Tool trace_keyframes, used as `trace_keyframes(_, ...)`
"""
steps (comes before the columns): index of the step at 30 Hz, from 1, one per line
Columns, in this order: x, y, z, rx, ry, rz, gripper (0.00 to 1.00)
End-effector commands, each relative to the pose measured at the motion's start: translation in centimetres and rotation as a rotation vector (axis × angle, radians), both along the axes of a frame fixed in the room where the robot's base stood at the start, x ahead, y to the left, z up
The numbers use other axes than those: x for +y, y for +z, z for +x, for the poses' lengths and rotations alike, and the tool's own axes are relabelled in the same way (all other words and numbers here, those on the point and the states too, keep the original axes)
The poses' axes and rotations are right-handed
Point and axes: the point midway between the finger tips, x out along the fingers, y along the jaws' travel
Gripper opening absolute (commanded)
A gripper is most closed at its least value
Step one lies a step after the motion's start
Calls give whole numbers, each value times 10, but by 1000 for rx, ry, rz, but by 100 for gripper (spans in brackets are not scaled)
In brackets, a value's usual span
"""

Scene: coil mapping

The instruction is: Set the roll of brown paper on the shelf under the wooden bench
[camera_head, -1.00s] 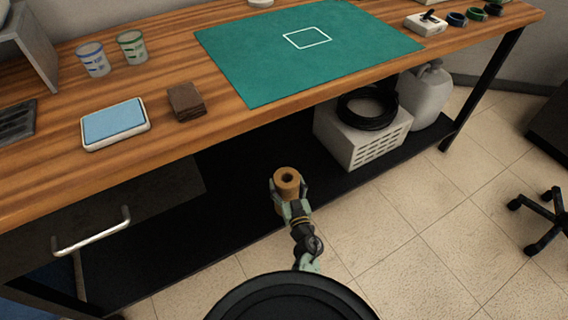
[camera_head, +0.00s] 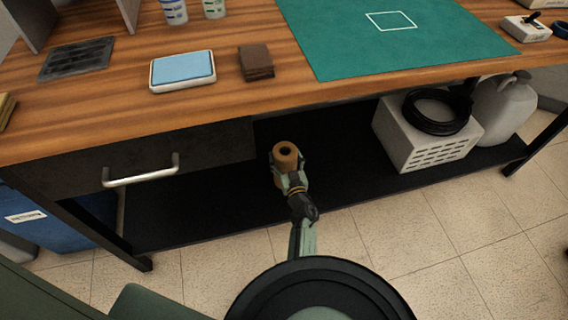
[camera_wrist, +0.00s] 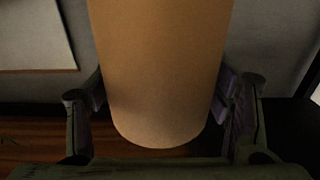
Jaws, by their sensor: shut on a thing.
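The roll of brown paper (camera_head: 284,158) is upright, its open core facing up, in the head view. My gripper (camera_head: 290,178) is shut on it from the near side. In the wrist view the roll (camera_wrist: 160,70) fills the middle, with a finger of my gripper (camera_wrist: 162,100) on each side. The black shelf (camera_head: 205,200) runs low under the wooden bench (camera_head: 110,125). The roll shows in front of the shelf's dark area, below the bench top's front edge. I cannot tell whether its hidden base touches the shelf.
A drawer with a metal handle (camera_head: 142,172) hangs under the bench at left. A white vented box (camera_head: 425,140) with a black coil (camera_head: 437,110) and a pale jug (camera_head: 503,105) stand on the shelf at right. The shelf between is clear.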

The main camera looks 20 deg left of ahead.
Motion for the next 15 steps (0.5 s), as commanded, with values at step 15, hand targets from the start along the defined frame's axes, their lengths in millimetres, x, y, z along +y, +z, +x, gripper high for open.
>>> trace_keyframes(15,9,-34,3,-3,0,2,11)
